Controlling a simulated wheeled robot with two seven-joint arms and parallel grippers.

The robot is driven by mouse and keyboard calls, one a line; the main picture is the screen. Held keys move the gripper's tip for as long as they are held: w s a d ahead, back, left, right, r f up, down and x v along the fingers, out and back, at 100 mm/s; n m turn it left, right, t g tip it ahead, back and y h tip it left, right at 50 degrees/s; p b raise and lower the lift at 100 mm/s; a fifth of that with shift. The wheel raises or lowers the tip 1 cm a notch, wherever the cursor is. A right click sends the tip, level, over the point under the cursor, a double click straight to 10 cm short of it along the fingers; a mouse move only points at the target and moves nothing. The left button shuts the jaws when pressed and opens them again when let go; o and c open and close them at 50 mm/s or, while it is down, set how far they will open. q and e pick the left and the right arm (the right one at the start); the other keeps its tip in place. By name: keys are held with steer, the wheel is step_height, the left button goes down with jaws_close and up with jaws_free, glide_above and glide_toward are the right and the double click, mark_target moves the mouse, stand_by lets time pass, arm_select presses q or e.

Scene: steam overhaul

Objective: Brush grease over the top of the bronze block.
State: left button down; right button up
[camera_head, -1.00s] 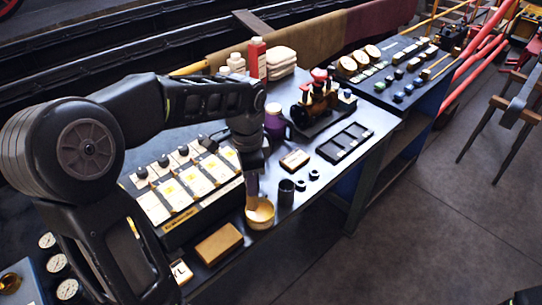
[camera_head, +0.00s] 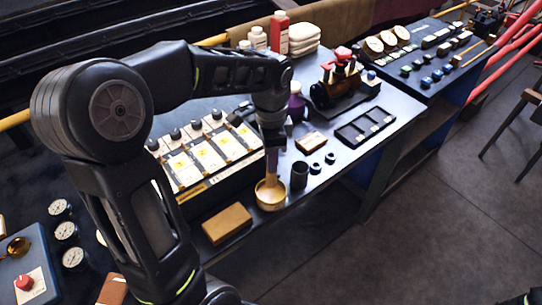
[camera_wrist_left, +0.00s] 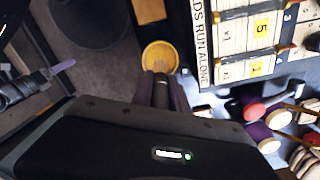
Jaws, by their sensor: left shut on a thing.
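My left gripper (camera_head: 271,143) points down, shut on a brush (camera_head: 271,163) held upright. The brush's lower end is inside a round yellow grease pot (camera_head: 270,197); the bristles are hidden or too small to tell. In the left wrist view the brush (camera_wrist_left: 160,67) also reaches into the pot (camera_wrist_left: 157,48). A tan-bronze block (camera_head: 227,223) lies left of the pot at the bench's front edge. A smaller bronze-coloured block (camera_head: 311,141) lies behind the pot to the right. What seems to be my right gripper (camera_wrist_left: 58,68) shows at the left of the left wrist view; its opening is unclear.
A case of labelled cards (camera_head: 205,155) stands just behind the pot. A dark cup (camera_head: 299,175) and small black rings (camera_head: 315,168) are close on the right. A black tray (camera_head: 365,127) and a model engine (camera_head: 340,85) stand further right. Gauges (camera_head: 67,231) are at left.

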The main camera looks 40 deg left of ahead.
arm_select(q)
steer(key=shift+f+b, duration=1.1)
steer(key=shift+f, duration=0.75)
steer(key=shift+f+b, duration=0.4)
steer(key=shift+f, duration=0.2)
stand_by(0.8)
steer(key=shift+r, duration=0.1)
step_height(320, 180, up, 7)
steer(key=p, duration=0.5)
steer(key=shift+p, duration=0.35)
stand_by(0.6)
